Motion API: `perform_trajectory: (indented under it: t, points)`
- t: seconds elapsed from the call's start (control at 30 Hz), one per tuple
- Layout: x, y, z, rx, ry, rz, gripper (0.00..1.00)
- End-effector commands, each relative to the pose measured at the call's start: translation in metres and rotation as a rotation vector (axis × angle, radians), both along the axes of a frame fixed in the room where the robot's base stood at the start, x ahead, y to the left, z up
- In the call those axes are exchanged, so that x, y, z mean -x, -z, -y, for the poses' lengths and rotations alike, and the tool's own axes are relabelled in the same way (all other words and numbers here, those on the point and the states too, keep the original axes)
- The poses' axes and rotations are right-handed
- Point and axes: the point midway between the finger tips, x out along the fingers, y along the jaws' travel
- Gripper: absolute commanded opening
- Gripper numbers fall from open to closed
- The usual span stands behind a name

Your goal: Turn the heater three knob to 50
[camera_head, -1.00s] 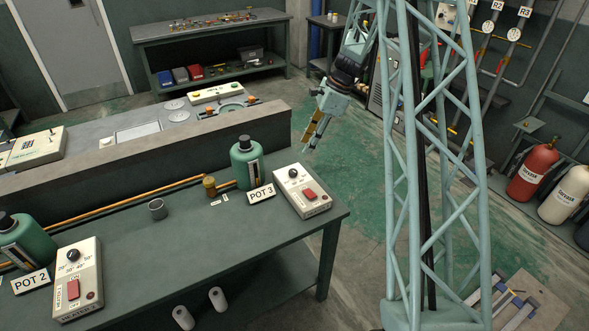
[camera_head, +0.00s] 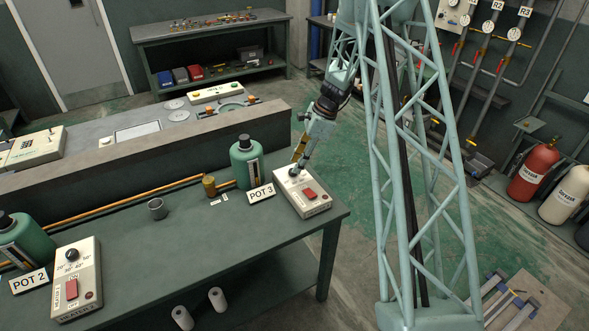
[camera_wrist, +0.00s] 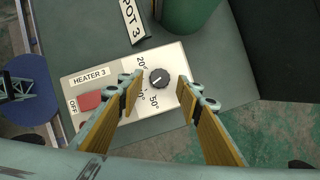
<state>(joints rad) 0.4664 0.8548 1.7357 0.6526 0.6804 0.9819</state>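The heater three box (camera_head: 308,206) is a pale panel with a red switch (camera_head: 309,194) at the right end of the bench. In the wrist view its label reads HEATER 3 and its red switch (camera_wrist: 90,101) sits beside OFF. The black round knob (camera_wrist: 159,78) has a dial where 20° and 50° can be read; other marks are partly hidden by a finger. My gripper (camera_wrist: 161,83) is open, with one finger on each side of the knob and visible gaps. In the head view my gripper (camera_head: 297,167) is over the box's knob end and hides the knob.
The POT 3 sign (camera_head: 261,194) and green pot (camera_head: 246,162) stand just left of the heater box. A brass fitting (camera_head: 209,186) and grey cup (camera_head: 157,208) are further left. The bench's right edge is close to the box.

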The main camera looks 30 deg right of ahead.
Motion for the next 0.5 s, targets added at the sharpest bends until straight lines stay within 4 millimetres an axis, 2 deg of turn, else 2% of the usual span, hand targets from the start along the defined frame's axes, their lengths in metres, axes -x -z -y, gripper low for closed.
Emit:
perform_trajectory:
  t: [0.2,0.5]
  points:
    - [-0.003,0.021,-0.008,0.0,-0.001,0.0,0.33]
    - [-0.005,0.029,-0.011,0.0,-0.001,0.0,0.33]
